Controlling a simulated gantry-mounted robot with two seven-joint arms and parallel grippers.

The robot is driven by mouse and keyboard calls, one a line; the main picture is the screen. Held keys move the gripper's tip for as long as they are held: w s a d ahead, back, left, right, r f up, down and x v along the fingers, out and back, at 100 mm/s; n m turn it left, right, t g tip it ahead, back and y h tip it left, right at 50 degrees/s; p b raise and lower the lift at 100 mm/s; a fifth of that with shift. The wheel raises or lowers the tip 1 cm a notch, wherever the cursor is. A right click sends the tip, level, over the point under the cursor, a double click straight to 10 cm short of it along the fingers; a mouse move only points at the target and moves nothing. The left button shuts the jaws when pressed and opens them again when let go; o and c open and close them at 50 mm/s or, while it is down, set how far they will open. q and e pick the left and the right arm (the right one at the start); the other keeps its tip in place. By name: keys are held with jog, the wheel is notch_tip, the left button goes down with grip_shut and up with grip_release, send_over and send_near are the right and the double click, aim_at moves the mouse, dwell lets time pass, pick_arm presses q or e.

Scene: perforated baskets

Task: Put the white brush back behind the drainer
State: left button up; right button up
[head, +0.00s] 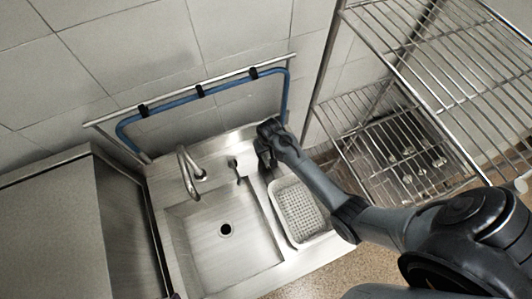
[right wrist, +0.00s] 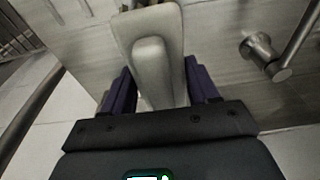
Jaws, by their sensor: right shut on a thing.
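The drainer, a pale perforated basket (head: 298,208), sits in the right part of the steel sink unit. My right gripper (head: 265,155) is at the back of the unit, just behind and left of the drainer. In the right wrist view, its purple fingers (right wrist: 158,85) are on either side of a pale, off-white object with a raised middle, the white brush (right wrist: 153,60). The gripper is shut on it. In the head view the brush is hidden by my gripper, and I cannot tell whether it touches the counter. My left gripper is not in view.
The sink basin (head: 222,240) is empty, with a tap (head: 188,170) and a small lever (head: 236,170) behind it. A blue hose (head: 180,101) hangs on the wall rail. A wire shelf (head: 400,150) stands to the right, and a steel cabinet (head: 50,230) to the left.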

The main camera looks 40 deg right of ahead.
notch_tip(320, 180, down, 4)
jog(key=shift+r, duration=0.25)
jog(key=shift+f, duration=0.1)
jog(key=o, duration=1.1)
jog(key=shift+c, duration=0.2)
